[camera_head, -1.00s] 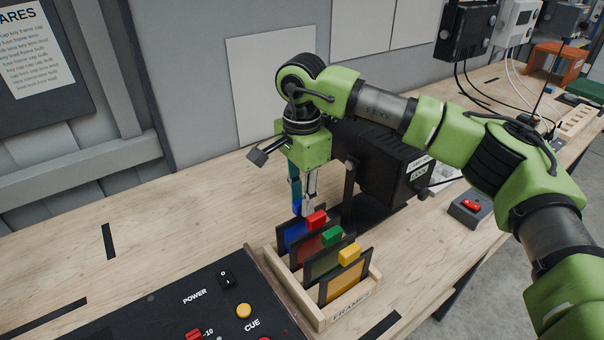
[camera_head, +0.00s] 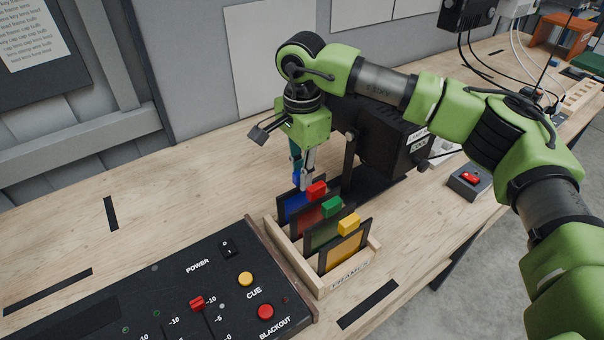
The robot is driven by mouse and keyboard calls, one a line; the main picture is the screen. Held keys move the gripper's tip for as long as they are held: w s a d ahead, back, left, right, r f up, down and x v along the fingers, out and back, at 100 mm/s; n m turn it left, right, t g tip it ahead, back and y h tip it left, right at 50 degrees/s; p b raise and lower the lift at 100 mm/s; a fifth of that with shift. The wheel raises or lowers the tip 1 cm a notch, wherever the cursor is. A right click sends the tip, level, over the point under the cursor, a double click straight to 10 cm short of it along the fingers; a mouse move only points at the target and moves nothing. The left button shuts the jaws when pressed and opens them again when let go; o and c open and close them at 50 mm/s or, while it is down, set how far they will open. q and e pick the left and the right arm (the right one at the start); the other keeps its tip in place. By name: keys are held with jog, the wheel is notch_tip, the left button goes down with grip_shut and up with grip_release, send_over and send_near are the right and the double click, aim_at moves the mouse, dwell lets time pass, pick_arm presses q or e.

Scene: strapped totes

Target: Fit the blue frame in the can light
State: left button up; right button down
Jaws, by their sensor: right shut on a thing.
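The blue frame (camera_head: 293,206) stands in the back slot of the wooden frames rack (camera_head: 321,286). My right gripper (camera_head: 301,183) points down at the top of the blue frame and is shut on its blue tab (camera_head: 297,177). The frame's lower part is hidden by the rack and the frames in front. The can light (camera_head: 388,148) is the black housing on a stand behind the rack, partly hidden by my right arm. My left gripper is out of view.
Frames with a red tab (camera_head: 317,190), a green tab (camera_head: 332,206) and a yellow tab (camera_head: 349,223) stand close in front of the blue one. A black control console (camera_head: 150,303) lies at the front left. A grey box with a red button (camera_head: 470,181) stands right. The left tabletop is mostly clear.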

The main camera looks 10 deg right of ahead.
jog(key=shift+r+p, duration=1.35)
jog(key=shift+r, duration=1.65)
